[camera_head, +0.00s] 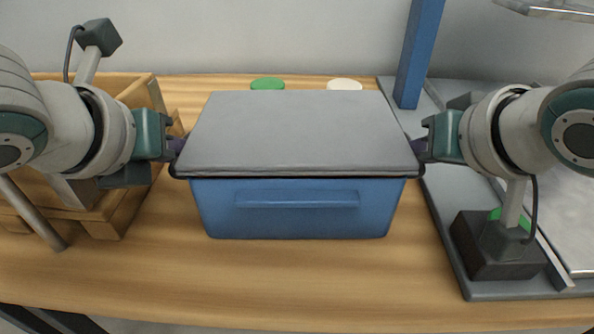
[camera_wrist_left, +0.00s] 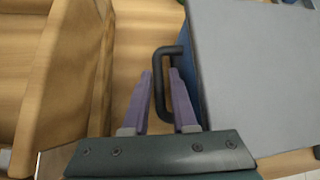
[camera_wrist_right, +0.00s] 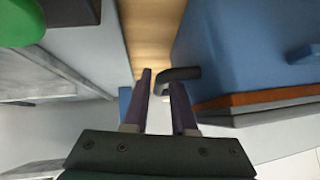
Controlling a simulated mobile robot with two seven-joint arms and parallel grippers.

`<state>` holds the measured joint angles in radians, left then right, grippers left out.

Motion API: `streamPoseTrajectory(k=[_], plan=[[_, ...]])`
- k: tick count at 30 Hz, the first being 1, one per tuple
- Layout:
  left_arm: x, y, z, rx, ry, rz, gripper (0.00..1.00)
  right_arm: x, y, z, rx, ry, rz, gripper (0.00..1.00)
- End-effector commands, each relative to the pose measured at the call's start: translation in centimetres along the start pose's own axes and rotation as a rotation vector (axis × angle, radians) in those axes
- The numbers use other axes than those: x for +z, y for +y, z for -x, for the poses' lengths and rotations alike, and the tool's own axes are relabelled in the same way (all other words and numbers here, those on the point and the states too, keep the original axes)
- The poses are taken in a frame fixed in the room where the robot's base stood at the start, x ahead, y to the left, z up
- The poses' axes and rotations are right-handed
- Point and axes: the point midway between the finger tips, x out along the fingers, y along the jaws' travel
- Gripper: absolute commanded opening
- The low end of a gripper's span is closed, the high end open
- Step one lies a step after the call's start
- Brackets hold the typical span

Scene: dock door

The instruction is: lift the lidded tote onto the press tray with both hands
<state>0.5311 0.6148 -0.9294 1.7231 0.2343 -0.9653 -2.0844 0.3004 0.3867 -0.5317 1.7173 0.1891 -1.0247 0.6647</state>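The blue tote (camera_head: 296,222) with its grey lid (camera_head: 296,130) stands level on the wooden table, in the middle of the head view. My left gripper (camera_head: 178,147) is at its left side; in the left wrist view its fingers (camera_wrist_left: 160,75) are open on either side of the dark side handle (camera_wrist_left: 160,52). My right gripper (camera_head: 416,147) is at its right side; in the right wrist view its fingers (camera_wrist_right: 159,78) are apart, with the other dark handle (camera_wrist_right: 181,73) at the tips. The press tray appears to be the pale surface (camera_head: 572,235) at right, partly hidden by my right arm.
A wooden crate (camera_head: 110,220) stands close left of the tote. A blue post (camera_head: 418,50) rises from the grey press base (camera_head: 452,262) at right. A dark box (camera_head: 480,262) with green on top sits there. Green (camera_head: 267,84) and white (camera_head: 344,84) discs lie behind the tote.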

Motion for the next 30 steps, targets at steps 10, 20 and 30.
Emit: streamPoseTrajectory(k=[10, 20, 30], plan=[[-0.01, 0.02, 0.02, 0.0, 0.0, 0.0, 0.0, 0.01, 0.01, 0.02, 0.0, 0.0, 0.0, 0.0], [-0.01, 0.02, 0.03, 0.0, 0.0, 0.0, 0.0, 0.01, 0.01, 0.02, 0.0, 0.0, 0.0, 0.0], [0.0, 0.01, 0.03, 0.0, 0.0, 0.001, 0.0, -0.01, 0.01, 0.03, 0.0, 0.0, 0.0, 0.0]])
